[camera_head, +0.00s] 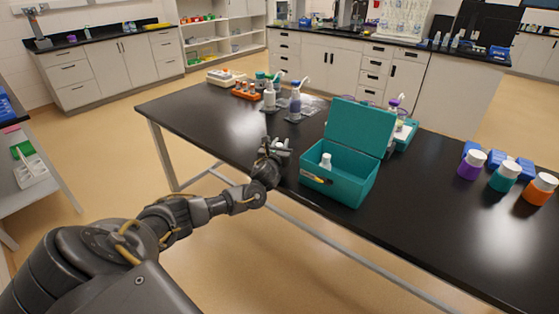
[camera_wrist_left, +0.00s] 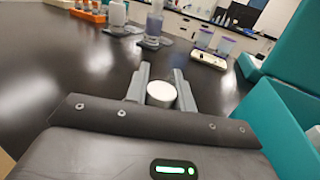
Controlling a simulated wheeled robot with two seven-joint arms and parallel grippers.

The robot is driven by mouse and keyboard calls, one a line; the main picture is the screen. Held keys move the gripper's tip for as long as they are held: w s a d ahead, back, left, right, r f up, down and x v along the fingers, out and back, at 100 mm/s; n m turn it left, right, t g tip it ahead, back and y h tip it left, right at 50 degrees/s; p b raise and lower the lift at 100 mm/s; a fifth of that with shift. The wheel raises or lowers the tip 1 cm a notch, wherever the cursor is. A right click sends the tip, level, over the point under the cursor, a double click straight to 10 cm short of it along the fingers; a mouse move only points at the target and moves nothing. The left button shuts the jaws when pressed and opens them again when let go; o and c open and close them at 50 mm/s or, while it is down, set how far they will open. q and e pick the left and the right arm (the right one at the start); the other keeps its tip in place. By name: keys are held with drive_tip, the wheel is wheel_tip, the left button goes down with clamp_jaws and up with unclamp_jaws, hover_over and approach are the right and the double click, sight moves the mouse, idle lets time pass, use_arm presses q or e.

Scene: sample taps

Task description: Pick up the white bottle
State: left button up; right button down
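A white round cap (camera_wrist_left: 161,94), seemingly the top of the white bottle, sits between the two fingers of my left gripper (camera_wrist_left: 161,84) in the left wrist view. The fingers flank it closely on both sides, but I cannot tell whether they press on it. The part below the cap is hidden. In the head view my left gripper (camera_head: 275,146) is at the near table edge, left of the open teal box (camera_head: 340,184), with only a little white showing at its fingers. Another white-capped bottle (camera_head: 326,160) stands inside that box. My right gripper is not in view.
The teal box wall (camera_wrist_left: 282,112) is close on the right in the left wrist view. Wash bottles (camera_head: 295,103) and an orange rack (camera_head: 246,92) stand farther back on the black table (camera_head: 225,126). Purple, teal and orange bottles (camera_head: 505,175) stand at the right.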

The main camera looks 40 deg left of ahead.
use_arm(q)
clamp_jaws()
drive_tip(key=shift+r, duration=0.15)
drive_tip(key=shift+r, duration=0.25)
drive_tip(key=s+d+r, duration=0.9)
drive_tip(key=s+r, duration=0.1)
drive_tip(key=r, duration=0.2)
drive_tip(key=shift+s+r, duration=0.15)
drive_tip(key=shift+s, duration=0.25)
